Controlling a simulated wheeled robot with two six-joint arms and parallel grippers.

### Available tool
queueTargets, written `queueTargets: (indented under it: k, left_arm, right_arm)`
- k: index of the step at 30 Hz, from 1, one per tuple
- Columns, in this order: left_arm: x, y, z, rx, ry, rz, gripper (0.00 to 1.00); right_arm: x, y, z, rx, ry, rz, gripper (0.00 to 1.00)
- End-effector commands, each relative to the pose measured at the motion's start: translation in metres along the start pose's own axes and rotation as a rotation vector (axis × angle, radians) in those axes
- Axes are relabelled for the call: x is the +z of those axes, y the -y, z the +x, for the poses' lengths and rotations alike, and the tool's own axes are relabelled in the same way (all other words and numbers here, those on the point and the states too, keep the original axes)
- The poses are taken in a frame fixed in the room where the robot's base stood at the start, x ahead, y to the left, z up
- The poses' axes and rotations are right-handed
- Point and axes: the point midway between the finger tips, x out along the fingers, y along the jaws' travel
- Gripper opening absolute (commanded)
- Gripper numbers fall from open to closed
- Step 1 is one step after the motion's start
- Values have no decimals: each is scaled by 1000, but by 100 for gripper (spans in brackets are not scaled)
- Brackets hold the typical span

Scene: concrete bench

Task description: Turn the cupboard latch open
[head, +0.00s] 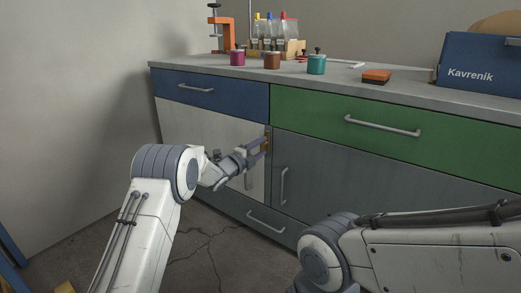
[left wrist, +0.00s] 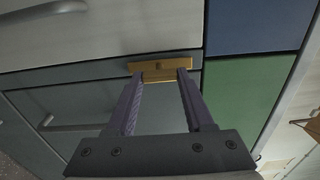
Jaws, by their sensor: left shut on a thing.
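The cupboard latch (head: 267,142) is a small brass-coloured piece near the top of the seam between the white door (head: 190,128) and the grey door (head: 315,165). In the left wrist view the latch (left wrist: 160,66) lies along that seam, close to the blue and green drawer fronts. My left gripper (head: 261,147) reaches it from the left and is shut on it. In the left wrist view its two purple-grey fingers (left wrist: 160,75) meet the latch at either side. Both doors look closed. My right arm is at the lower right, its gripper out of view.
A blue drawer (head: 225,91) and a green drawer (head: 390,125) with bar handles sit above the doors. The grey door's upright handle (head: 283,186) is close to my left gripper. Jars, bottles, an orange clamp (head: 221,35) and a blue box (head: 478,65) stand on the bench top.

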Motion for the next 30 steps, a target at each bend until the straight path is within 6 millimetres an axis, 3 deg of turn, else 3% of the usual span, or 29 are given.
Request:
queueTargets:
  k: [7,8,10,22,30]
  left_arm:
    - [-1,-2,0,5,-2,2,0]
    - [-1,-2,0,5,-2,2,56]
    - [-1,-2,0,4,-2,2,82]
    - [0,0,-4,3,0,0,82]
    - [1,3,-42,6,2,-3,82]
  right_arm:
    - [0,0,0,0,0,0,50]
    - [0,0,0,0,0,0,50]
    - [0,0,0,0,0,0,50]
    - [0,0,-2,0,0,0,50]
    - [-1,1,-20,0,0,0,50]
